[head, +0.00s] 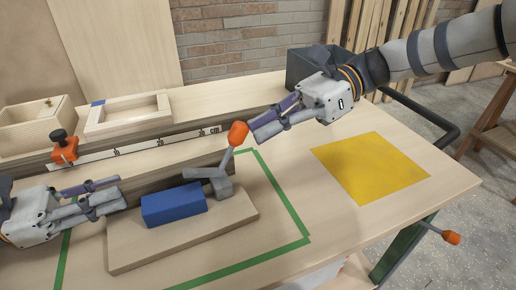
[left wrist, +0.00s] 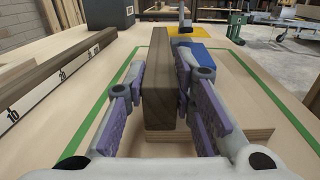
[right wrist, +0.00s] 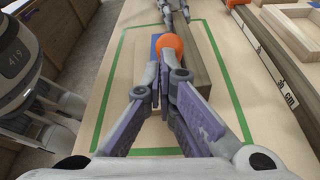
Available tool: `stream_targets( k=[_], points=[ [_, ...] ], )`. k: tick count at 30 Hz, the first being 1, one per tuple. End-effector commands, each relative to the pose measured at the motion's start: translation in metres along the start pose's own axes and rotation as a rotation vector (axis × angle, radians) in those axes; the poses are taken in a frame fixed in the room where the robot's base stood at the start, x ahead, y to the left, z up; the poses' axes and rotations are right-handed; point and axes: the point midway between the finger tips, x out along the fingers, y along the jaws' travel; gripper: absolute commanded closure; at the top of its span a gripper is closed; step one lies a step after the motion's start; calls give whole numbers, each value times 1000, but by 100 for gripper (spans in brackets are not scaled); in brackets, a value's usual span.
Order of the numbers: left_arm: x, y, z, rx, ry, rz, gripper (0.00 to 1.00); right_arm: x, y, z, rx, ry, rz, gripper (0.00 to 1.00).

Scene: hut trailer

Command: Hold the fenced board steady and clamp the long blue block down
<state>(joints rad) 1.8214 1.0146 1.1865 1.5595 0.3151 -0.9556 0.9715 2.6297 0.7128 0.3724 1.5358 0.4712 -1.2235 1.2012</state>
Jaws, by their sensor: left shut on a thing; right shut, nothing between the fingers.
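The fenced board (head: 135,255) lies on the bench inside a green tape outline, its dark wooden fence (head: 150,187) along the back. The long blue block (head: 172,206) lies on the board by the fence and also shows in the left wrist view (left wrist: 207,58). A grey clamp (head: 222,186) stands at its right end, its arm toward the block; whether it touches is unclear. Its orange-tipped handle (head: 238,133) points up. My left gripper (head: 120,194) is shut on the fence (left wrist: 159,85). My right gripper (head: 251,132) is shut and empty, close to the orange tip (right wrist: 170,43).
A yellow mat (head: 371,168) lies to the right. Behind are a ruler strip (head: 140,148), a wooden frame (head: 128,112), a wooden box (head: 40,125), an orange-and-black clamp (head: 64,147) and a dark bin (head: 305,66). The bench front right is clear.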

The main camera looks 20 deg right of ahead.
Motion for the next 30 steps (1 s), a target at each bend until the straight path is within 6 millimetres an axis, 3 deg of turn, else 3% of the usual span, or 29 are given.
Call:
stream_targets(
  k=[12,30],
  points=[
    [0,0,0,1,0,-1,100,15,4,26,0,1,0,100],
    [0,0,0,1,-1,0,100,21,6,33,0,0,-1,100]
  ],
)
